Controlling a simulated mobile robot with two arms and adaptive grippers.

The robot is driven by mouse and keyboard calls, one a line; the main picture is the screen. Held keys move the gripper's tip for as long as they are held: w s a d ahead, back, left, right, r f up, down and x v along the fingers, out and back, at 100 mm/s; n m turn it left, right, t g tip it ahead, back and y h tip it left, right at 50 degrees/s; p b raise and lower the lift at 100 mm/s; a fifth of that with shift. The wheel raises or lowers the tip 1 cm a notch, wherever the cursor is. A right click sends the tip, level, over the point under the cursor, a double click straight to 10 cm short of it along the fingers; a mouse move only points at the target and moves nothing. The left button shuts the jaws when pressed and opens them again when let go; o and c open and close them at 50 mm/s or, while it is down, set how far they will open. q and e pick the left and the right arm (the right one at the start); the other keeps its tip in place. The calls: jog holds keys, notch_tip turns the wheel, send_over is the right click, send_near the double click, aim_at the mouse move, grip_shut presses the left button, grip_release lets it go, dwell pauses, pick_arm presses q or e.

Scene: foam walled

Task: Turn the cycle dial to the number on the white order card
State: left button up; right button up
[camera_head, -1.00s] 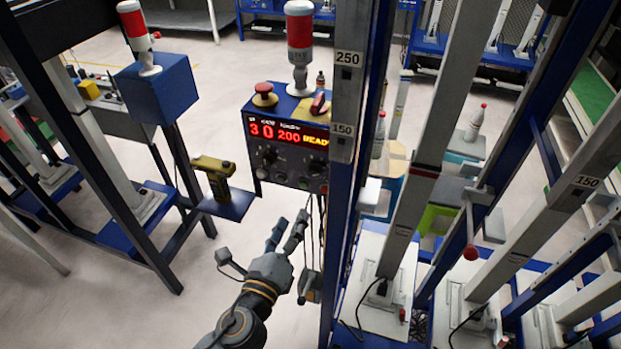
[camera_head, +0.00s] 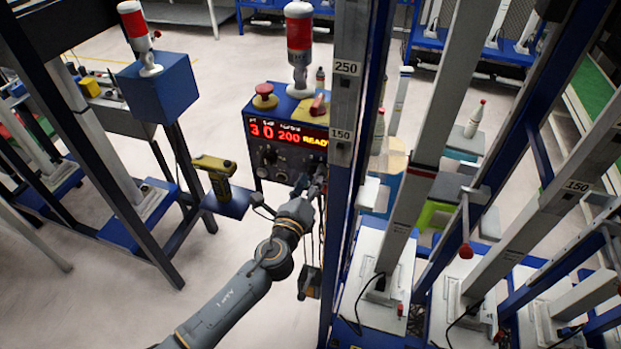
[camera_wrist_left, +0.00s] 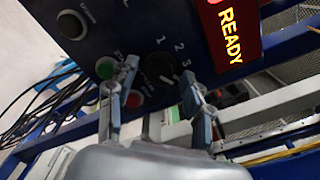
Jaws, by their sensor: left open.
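The control box (camera_head: 285,135) carries a lit display (camera_head: 288,132) reading 30, 200 and READY. In the left wrist view the dark cycle dial (camera_wrist_left: 160,68) sits on the panel, with the numbers 1, 2 and 3 printed around it. I cannot tell its setting. My left gripper (camera_head: 316,178) is at the lower right of the panel. In the left wrist view its open fingers (camera_wrist_left: 161,76) stand either side of the dial, close to the panel; contact is unclear. I cannot make out a white order card. My right gripper is not in view.
A green button (camera_wrist_left: 105,68) and a red button (camera_wrist_left: 134,99) sit left of the dial. A red mushroom button (camera_head: 264,90) and a signal lamp (camera_head: 299,45) top the box. A blue-grey post (camera_head: 345,110) stands close right. A yellow device (camera_head: 214,170) rests on a shelf.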

pick_arm(q)
grip_shut()
jog(key=shift+f+n, duration=0.1)
jog(key=shift+n, duration=0.2)
jog(key=n+b, duration=0.2)
jog(key=n, duration=0.3)
jog(key=shift+n, duration=0.3)
jog(key=shift+n+b, duration=0.45)
jog(key=shift+n, duration=0.35)
